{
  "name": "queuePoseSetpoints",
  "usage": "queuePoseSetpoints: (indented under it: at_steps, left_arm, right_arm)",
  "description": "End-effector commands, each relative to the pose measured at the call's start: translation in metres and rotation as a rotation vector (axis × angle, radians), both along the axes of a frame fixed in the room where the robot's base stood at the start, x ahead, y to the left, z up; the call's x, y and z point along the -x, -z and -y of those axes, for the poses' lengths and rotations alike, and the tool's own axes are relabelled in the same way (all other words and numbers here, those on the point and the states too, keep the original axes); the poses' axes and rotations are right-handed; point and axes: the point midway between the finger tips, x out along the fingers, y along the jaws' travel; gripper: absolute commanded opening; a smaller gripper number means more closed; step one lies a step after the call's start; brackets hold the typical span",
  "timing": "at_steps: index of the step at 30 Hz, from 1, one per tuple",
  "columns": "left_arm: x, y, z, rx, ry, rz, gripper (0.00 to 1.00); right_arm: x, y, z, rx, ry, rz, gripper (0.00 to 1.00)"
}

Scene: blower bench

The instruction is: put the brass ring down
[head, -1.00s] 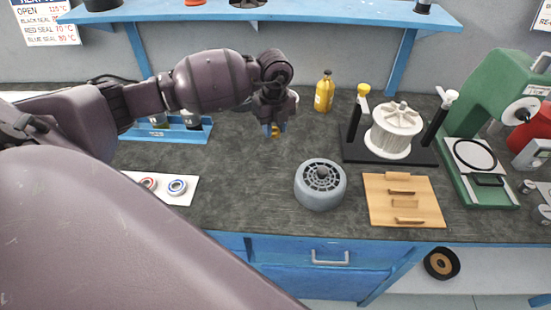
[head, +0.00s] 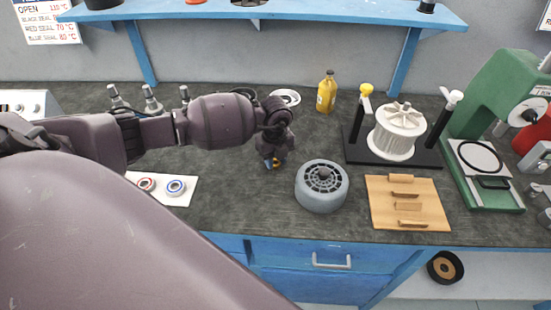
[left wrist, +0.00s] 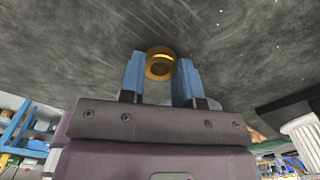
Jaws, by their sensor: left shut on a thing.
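The brass ring (left wrist: 160,64) is a short gold-coloured ring between the blue fingertips of my left gripper (left wrist: 161,76) in the left wrist view. My left gripper is shut on it. In the head view the left gripper (head: 274,163) points down low over the dark bench top (head: 240,190), left of the grey round housing (head: 321,186). A small bit of the brass ring (head: 276,164) shows at the fingertips. I cannot tell whether the ring touches the bench. My right gripper is not in view.
A white card with a red-marked and a blue-marked bearing (head: 176,187) lies to the left. A wooden board (head: 380,213) with small pieces, a white spool (head: 397,132) on a black stand and a green press (head: 490,190) are right. A yellow bottle (head: 326,93) stands behind.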

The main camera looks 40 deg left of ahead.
Motion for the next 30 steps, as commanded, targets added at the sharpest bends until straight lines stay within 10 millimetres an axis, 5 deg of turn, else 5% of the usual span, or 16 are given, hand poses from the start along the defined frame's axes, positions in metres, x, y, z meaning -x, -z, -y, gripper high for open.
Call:
queuePoseSetpoints:
  at_steps: [14, 15, 19, 30]
  left_arm:
    - [-0.0004, 0.0057, 0.0, 0.001, 0.0, 0.002, 0.0]
    - [-0.0004, 0.0057, 0.0, 0.001, 0.0, 0.002, 0.33]
    - [-0.0004, 0.0052, 0.0, 0.001, 0.0, 0.002, 0.53]
    - [-0.0007, 0.0006, 0.0, 0.001, 0.0, 0.003, 0.56]
  right_arm:
    - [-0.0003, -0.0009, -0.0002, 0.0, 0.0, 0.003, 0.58]
    - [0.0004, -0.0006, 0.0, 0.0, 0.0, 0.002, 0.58]
    - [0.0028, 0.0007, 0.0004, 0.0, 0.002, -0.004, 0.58]
    - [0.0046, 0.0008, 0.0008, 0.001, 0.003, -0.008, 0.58]
